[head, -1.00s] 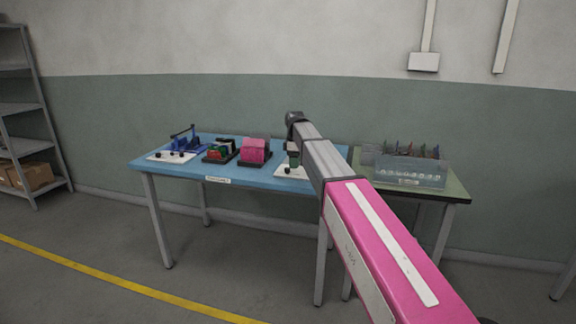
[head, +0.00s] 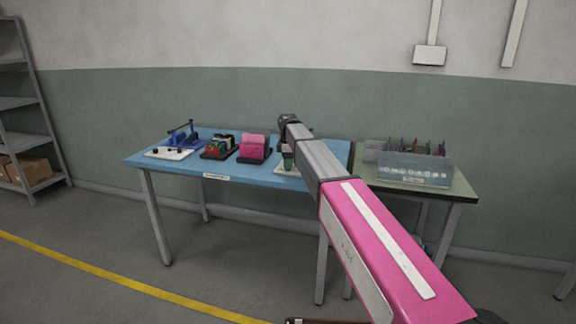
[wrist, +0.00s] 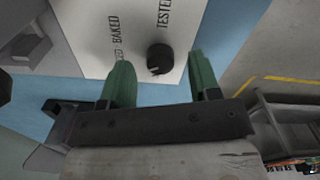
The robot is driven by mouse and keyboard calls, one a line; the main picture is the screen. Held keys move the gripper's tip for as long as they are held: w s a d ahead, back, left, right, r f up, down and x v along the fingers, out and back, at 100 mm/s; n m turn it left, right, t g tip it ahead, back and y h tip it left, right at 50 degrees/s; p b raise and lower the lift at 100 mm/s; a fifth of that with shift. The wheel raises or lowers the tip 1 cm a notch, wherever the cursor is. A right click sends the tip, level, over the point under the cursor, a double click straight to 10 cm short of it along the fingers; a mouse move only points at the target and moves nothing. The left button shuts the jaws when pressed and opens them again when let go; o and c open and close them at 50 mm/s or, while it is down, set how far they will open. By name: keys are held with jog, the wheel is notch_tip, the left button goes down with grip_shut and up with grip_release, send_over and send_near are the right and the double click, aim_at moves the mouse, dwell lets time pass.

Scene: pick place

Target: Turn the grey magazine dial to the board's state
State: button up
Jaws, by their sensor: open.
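A dark round dial (wrist: 159,57) sits on a white panel (wrist: 92,20) in the wrist view. The printed words "BAKED" and "TESTED" show beside it; another label at the left is partly cut off. My gripper (wrist: 162,78) is open, with one green finger on each side of the dial in the picture. I cannot tell whether either finger touches it. In the head view my gripper (head: 288,160) is over the white panel (head: 283,172) at the right of the blue table (head: 235,182), and my arm hides the dial. No board's state can be read.
The blue table also carries a pink block on a dark base (head: 253,148), a red, green and black holder (head: 219,146) and a blue fixture on a white plate (head: 180,141). A clear bin (head: 414,170) with several tools stands on the green table (head: 456,190) at right.

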jog(key=shift+f, duration=0.6)
jog(key=c, duration=0.9)
jog(key=shift+c, duration=0.2)
